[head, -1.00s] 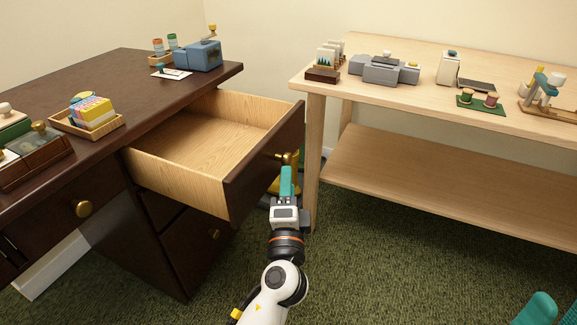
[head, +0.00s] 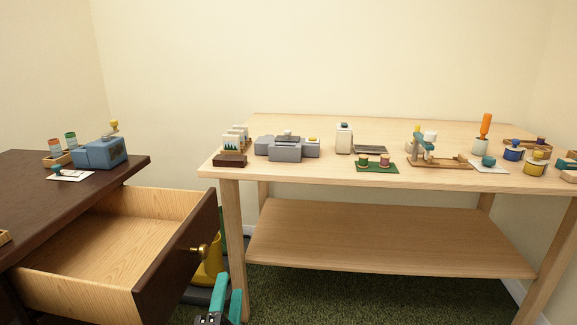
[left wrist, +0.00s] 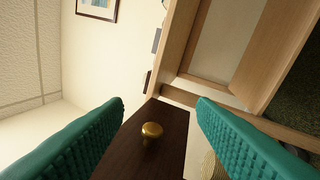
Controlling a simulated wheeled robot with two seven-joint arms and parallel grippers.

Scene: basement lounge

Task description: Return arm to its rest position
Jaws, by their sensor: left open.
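My left gripper (head: 227,298) shows at the bottom of the head view, just right of the open drawer's front. Its two teal fingers are apart with nothing between them. In the left wrist view the open fingers (left wrist: 160,125) frame the dark drawer front (left wrist: 155,140) and its round brass knob (left wrist: 152,130), and they stand apart from the knob. In the head view the drawer (head: 105,240) is pulled out and empty, and its brass knob (head: 198,250) faces right. My right gripper is out of view.
The dark desk (head: 40,205) stands at left with a blue device (head: 100,153) on it. A light wooden table (head: 310,176) with a lower shelf (head: 390,240) stands at right, holding several small items. A yellow object (head: 208,268) is on the floor behind the drawer front.

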